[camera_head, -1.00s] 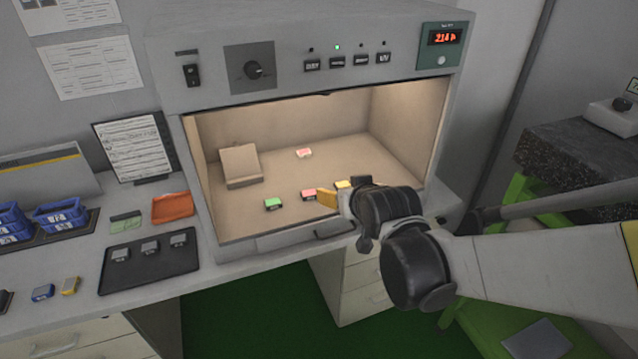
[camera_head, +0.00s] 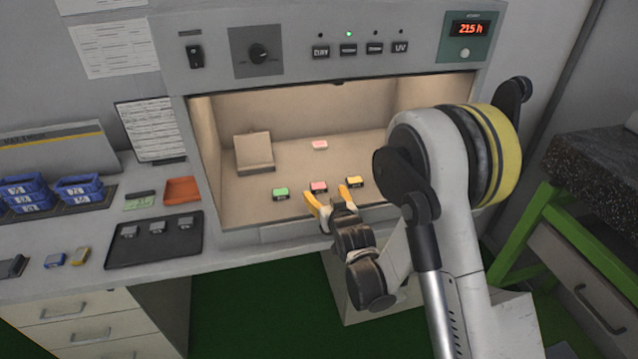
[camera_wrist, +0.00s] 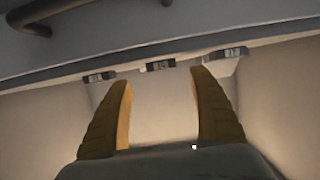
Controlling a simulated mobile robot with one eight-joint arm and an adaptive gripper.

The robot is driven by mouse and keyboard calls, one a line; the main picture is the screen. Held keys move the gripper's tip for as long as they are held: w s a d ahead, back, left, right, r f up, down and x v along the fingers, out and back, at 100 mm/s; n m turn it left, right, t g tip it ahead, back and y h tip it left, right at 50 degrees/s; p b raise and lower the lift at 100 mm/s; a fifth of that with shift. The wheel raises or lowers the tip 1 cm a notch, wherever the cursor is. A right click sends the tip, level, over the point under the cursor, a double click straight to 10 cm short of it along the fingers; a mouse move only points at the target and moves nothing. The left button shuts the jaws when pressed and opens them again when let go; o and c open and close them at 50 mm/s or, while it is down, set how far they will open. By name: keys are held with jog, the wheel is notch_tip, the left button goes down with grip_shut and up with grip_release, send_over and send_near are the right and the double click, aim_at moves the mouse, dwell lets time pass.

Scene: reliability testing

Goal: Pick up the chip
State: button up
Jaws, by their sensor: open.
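Several small chips lie on the floor of the lit test chamber (camera_head: 232,208). Near its front edge are a green chip (camera_head: 281,193), a red chip (camera_head: 318,187) and a yellow chip (camera_head: 354,181). A pink chip (camera_head: 319,145) lies farther back. My gripper (camera_head: 329,200) is open and empty at the chamber's front opening, its yellow fingers pointing inward on either side of the red chip. In the wrist view my gripper (camera_wrist: 163,105) shows nothing between its fingers.
A beige angled block (camera_head: 254,152) stands at the chamber's left. Left on the bench are a black tray (camera_head: 122,254) with grey chips, an orange tray (camera_head: 183,190) and blue bins (camera_head: 80,188). The chamber's side walls and upper housing (camera_head: 300,75) frame the opening.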

aim_at(319, 186)
jog(key=b+x, duration=0.2)
jog(key=x, duration=0.3)
jog(key=shift+w+a+f, duration=0.15)
jog(key=shift+a, duration=0.1)
jog(key=c, duration=1.1)
